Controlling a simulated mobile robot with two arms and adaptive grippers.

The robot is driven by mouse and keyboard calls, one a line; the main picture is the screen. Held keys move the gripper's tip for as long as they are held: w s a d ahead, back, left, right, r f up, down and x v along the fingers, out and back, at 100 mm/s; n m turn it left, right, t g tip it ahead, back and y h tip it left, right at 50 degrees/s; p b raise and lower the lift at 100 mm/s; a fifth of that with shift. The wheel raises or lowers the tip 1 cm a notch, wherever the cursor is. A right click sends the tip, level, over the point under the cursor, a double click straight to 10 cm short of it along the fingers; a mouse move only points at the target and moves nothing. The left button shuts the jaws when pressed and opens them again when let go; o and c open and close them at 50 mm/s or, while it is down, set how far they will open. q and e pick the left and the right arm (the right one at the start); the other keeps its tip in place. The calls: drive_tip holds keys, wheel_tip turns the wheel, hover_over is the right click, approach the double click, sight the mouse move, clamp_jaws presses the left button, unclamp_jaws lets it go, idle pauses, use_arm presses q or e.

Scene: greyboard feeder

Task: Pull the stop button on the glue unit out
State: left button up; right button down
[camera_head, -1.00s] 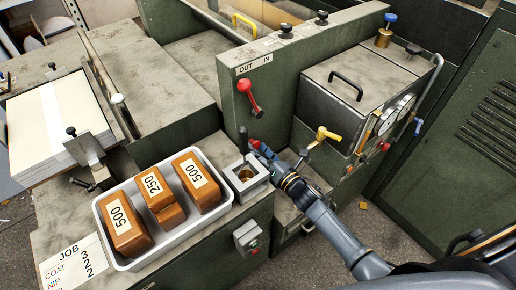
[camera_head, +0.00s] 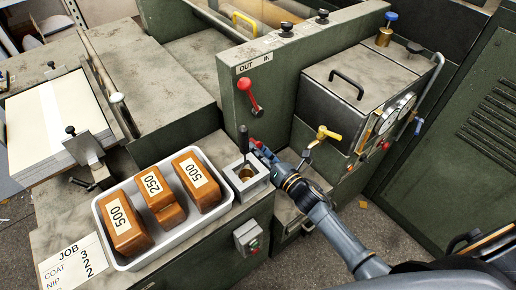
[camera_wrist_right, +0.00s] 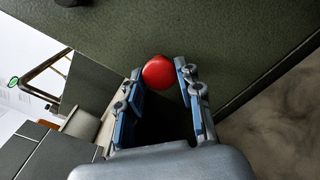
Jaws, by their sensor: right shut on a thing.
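The stop button is a red round knob (camera_wrist_right: 158,72) on a dark green panel, seen between the fingertips in the right wrist view. In the head view a small red spot (camera_head: 257,144) shows at the gripper's tip, mostly hidden by it. My right gripper (camera_wrist_right: 160,80) has its two fingers on either side of the red knob, shut on it. In the head view the right gripper (camera_head: 262,150) reaches in from the lower right, low against the green panel (camera_head: 300,75). My left gripper is not in view.
A red-knobbed lever (camera_head: 250,93) stands above on the panel under the OUT/IN label. A metal block with a round hole (camera_head: 245,178) and a dark upright rod are close left of the gripper. A yellow-handled valve (camera_head: 328,133) is close right. A white tray (camera_head: 120,186) holds brown blocks.

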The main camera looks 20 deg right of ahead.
drive_tip(key=c, duration=0.9)
unclamp_jaws()
drive_tip(key=shift+s+d, duration=0.1)
drive_tip(key=shift+s, duration=0.15)
drive_tip(key=shift+o, duration=0.2)
drive_tip(key=v, duration=1.2)
